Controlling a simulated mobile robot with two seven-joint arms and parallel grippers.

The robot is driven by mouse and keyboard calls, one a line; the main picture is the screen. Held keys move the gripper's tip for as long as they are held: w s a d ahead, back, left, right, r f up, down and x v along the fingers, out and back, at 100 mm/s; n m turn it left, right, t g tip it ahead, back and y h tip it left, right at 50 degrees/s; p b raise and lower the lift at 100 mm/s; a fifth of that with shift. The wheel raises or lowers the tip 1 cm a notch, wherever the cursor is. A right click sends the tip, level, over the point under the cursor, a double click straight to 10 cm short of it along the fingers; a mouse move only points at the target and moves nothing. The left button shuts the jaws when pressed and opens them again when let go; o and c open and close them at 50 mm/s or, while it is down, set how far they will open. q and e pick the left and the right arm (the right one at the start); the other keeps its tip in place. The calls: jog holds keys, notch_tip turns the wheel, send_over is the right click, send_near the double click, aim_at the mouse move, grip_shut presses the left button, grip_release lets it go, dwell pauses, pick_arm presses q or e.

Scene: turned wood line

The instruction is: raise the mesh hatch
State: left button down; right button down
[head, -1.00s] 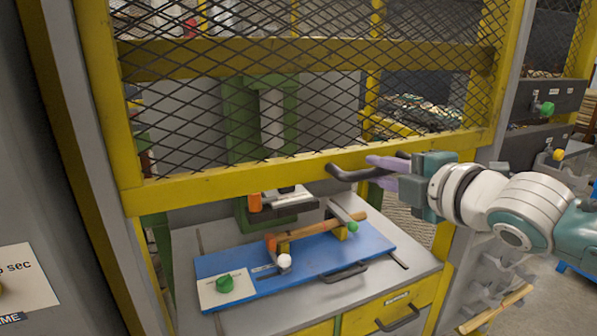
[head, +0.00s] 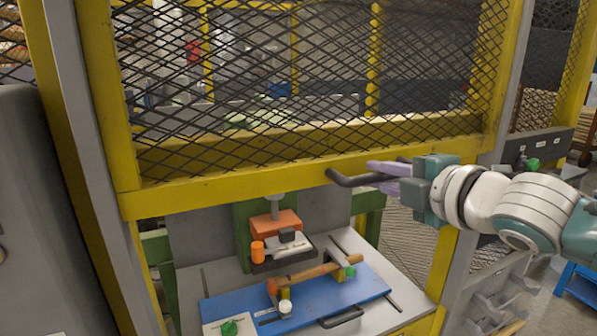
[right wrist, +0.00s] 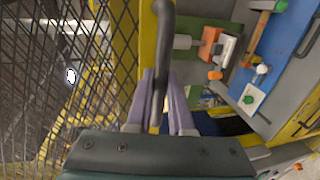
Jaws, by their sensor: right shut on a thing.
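The mesh hatch is a yellow frame (head: 230,192) filled with black diamond mesh, seen in the head view above the work table. A dark bar handle (head: 345,180) sticks out from its lower rail. My right gripper (head: 385,175) has its purple fingers shut on this handle. In the right wrist view the fingers (right wrist: 160,100) lie either side of the dark handle (right wrist: 163,50), with the mesh on the left. The hatch is partly raised, with an open gap under its lower rail. My left gripper is not in view.
Below the hatch, a blue board (head: 325,300) with a turned wood piece (head: 315,271), clamps and a green knob (head: 230,328) lies on a grey table. An orange and grey press head (head: 277,225) stands behind it. Yellow posts flank the opening.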

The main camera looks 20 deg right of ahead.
jog(key=c, duration=0.8)
grip_release()
jog(key=shift+b+v, duration=1.3)
jog(key=shift+v, duration=3.65)
jog(key=shift+a, duration=0.1)
